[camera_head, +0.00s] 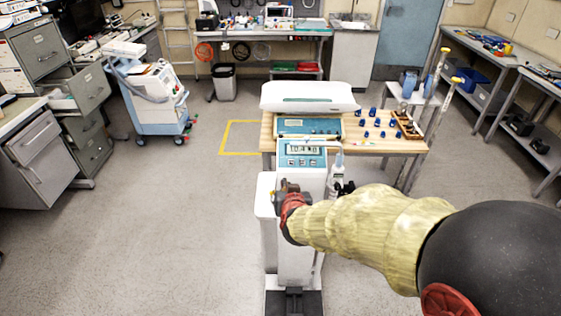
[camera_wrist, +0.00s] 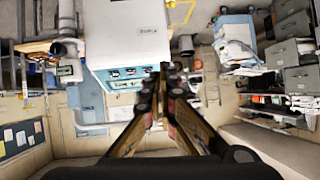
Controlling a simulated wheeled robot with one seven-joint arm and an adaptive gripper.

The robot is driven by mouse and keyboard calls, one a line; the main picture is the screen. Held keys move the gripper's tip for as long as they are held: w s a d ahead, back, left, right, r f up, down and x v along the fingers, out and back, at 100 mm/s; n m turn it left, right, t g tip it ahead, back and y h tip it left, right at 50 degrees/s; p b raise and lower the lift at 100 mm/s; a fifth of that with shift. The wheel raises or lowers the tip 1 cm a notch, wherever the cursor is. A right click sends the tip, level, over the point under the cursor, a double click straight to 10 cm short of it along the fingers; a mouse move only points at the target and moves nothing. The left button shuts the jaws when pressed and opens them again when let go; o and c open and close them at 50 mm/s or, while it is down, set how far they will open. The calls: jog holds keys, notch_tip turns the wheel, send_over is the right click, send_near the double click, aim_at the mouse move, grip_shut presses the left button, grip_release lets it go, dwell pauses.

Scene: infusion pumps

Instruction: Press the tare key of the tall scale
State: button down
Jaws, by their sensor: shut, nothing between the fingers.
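The tall scale's white head (camera_head: 302,178) stands in front of the wooden table in the head view. Its teal panel (camera_head: 302,148) has a lit readout, apparently in kg, with a row of small keys (camera_head: 303,162) below it. My gripper (camera_head: 288,185) is shut and empty, at the lower left of the scale head, below the keys in the picture. In the wrist view a white housing with a teal key strip (camera_wrist: 124,74) lies just left of my gripper's fingertips (camera_wrist: 168,68). Key labels are too small to read. I cannot tell whether the fingers touch the scale.
A baby scale with a white tray (camera_head: 310,97) and teal panel (camera_head: 308,126) stands on the wooden table (camera_head: 392,146) behind. A wheeled cart (camera_head: 150,95) stands left. The floor on the left is clear.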

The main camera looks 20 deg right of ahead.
jog(key=d+r, duration=0.1)
jog(key=w+d+r+t+h, duration=0.1)
jog(key=r, duration=0.1)
jog(key=r+h, duration=0.1)
jog(key=r, duration=0.1)
jog(key=shift+w+d+t, duration=0.2)
jog(key=shift+d+t, duration=0.1)
jog(key=shift+d, duration=0.1)
jog(key=shift+w, duration=0.1)
jog(key=b, duration=0.3)
send_near(291, 162)
jog(key=w+d+r, duration=0.2)
jog(key=w+r, duration=0.1)
jog(key=w, duration=0.1)
jog(key=shift+w+d+f+b, duration=0.2)
jog(key=shift+w+f+b, duration=0.05)
jog(key=shift+w+f, duration=0.2)
jog(key=shift+w+d+f+b, duration=0.2)
jog(key=shift+w+d+f, duration=0.1)
jog(key=shift+f, duration=0.2)
jog(key=shift+w+f, duration=0.3)
jog(key=shift+f, duration=0.3)
